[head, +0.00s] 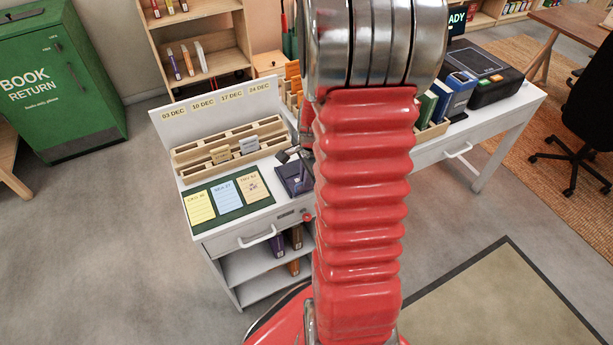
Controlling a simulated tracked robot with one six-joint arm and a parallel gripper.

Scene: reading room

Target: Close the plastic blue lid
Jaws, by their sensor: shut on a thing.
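A small dark blue case (292,181), which looks like the one with the blue plastic lid, sits on the white desk just left of my red arm. Its right side is hidden by the arm, and I cannot make out the lid's angle. My gripper (285,156) shows only in part as a small dark shape at the case's back edge. It appears shut on the blue lid, but the contact is too small and covered to see clearly.
A wooden card rack (228,143) stands behind the case, and a green mat (202,226) with cards lies to its left. Books (441,98) and a black machine (489,80) stand right of the arm. A green book return bin (60,85) stands far left.

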